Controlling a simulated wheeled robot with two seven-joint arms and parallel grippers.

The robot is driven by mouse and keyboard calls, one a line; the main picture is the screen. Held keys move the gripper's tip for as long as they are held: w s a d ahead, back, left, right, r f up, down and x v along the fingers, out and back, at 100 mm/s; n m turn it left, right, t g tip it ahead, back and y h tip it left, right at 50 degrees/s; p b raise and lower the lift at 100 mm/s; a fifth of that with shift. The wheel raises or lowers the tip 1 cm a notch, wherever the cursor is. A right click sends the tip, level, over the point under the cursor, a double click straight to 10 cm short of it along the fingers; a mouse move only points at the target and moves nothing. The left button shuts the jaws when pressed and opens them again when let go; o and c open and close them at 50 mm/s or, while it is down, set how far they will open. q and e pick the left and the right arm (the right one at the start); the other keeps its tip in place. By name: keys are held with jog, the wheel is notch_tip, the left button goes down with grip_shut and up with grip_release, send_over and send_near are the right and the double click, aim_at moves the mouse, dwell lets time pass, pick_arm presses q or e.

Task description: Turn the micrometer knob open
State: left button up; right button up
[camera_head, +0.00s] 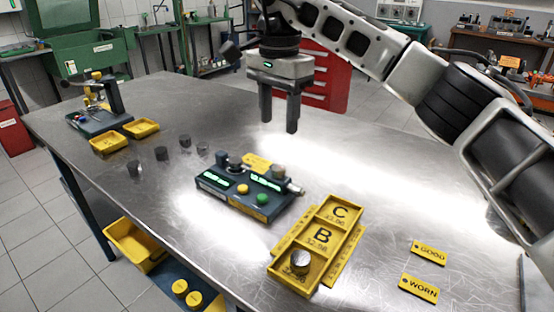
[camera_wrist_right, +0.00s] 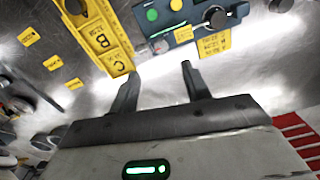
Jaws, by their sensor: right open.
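The micrometer unit (camera_head: 240,196), a dark blue-grey box with green lit readouts, sits mid-table. It has a yellow button (camera_head: 243,189), a green button (camera_head: 263,198) and dark and pale round parts on top. A small silver knob-like end (camera_head: 295,188) sticks out at its right; I cannot tell surely that it is the knob. The unit also shows at the top of the right wrist view (camera_wrist_right: 183,32), partly cut off. My right gripper (camera_head: 279,124) is open and empty, above the table behind the unit, touching nothing. My left gripper is not in view.
A yellow tray (camera_head: 312,243) marked C and B stands right of the unit, with a silver cylinder (camera_head: 300,262) in its front slot. GOOD (camera_head: 429,252) and WORN (camera_head: 418,288) tags lie right. Several dark cylinders (camera_head: 161,153) and yellow bins (camera_head: 108,142) are left.

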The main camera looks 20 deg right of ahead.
aim_at(278, 167)
notch_tip(278, 167, down, 10)
jog(key=shift+w+f+p, duration=0.1)
jog(key=shift+f+p, duration=0.15)
jog(key=shift+p, duration=0.05)
jog(key=c, duration=1)
